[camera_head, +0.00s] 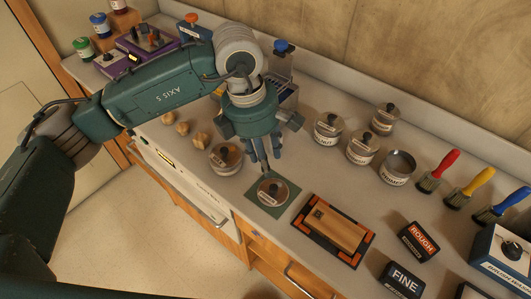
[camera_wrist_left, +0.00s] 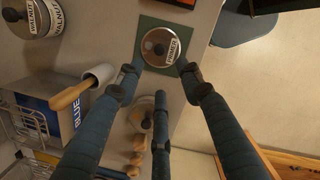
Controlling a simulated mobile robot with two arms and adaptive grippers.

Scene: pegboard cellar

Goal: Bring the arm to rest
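My left arm comes in from the left in the head view. Its gripper (camera_head: 265,158) points down, a little above and behind a round lidded tin (camera_head: 272,191) with a black knob. The tin stands on a green square mat (camera_head: 254,196) near the bench's front edge. In the wrist view the gripper's three fingers (camera_wrist_left: 160,75) are spread with nothing held between them, and the tin's lid (camera_wrist_left: 153,58) shows just beyond the fingertips. I cannot tell whether any fingertip touches it. My right gripper is not in view.
Another lidded tin (camera_head: 225,158) stands left of the gripper. Several tins (camera_head: 362,150) stand to its right. A wooden block (camera_head: 334,228) lies on a black and orange tray (camera_head: 352,258). Brushes (camera_head: 438,172) and dark blocks (camera_head: 418,241) occupy the right side. Open floor (camera_head: 150,230) lies in front of the bench.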

